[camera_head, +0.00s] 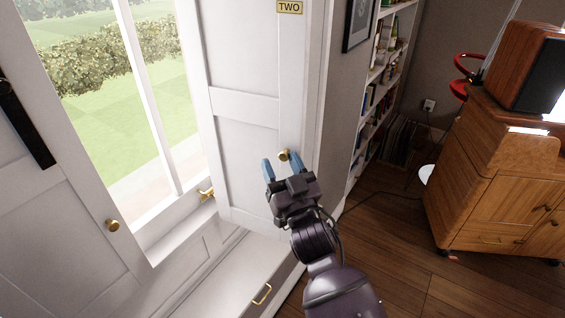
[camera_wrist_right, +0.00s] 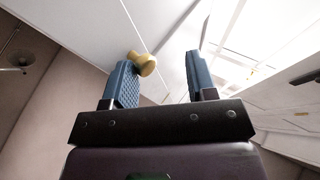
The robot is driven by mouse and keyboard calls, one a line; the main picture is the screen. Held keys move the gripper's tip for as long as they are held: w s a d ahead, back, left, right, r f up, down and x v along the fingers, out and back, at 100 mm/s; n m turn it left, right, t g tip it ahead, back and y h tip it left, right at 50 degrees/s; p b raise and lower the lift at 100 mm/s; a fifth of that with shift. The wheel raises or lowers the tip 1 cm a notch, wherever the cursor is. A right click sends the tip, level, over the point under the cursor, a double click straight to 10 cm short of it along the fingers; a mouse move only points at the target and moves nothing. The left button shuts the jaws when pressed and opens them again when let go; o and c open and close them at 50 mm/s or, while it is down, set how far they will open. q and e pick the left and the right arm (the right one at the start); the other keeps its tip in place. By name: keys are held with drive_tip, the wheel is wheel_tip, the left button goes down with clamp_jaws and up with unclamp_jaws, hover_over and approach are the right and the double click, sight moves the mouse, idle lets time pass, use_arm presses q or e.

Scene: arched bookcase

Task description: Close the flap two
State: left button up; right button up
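Flap two (camera_head: 246,130) is a white panelled window shutter with a brass "TWO" plate (camera_head: 289,7) near its top; it stands swung away from the glass at the right side of the window. Its round brass knob (camera_head: 284,155) sits near its right edge. My right gripper (camera_head: 282,168) is open at the knob, its blue fingers pointing at the flap. In the right wrist view the knob (camera_wrist_right: 143,63) is by the left finger's tip, and the gap between the fingers (camera_wrist_right: 162,80) is empty. Whether finger and knob touch I cannot tell. My left gripper is out of view.
Another white flap with a brass knob (camera_head: 112,225) is at the left. A window seat with a brass handle (camera_head: 262,294) lies below.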

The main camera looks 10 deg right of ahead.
use_arm(q)
drive_tip(key=shift+s+f+b, duration=0.25)
drive_tip(key=shift+f+b, duration=0.35)
drive_tip(key=shift+f, duration=0.25)
use_arm(e)
drive_tip(key=v, duration=1)
drive_tip(key=shift+d, duration=0.2)
drive_tip(key=shift+f, duration=0.1)
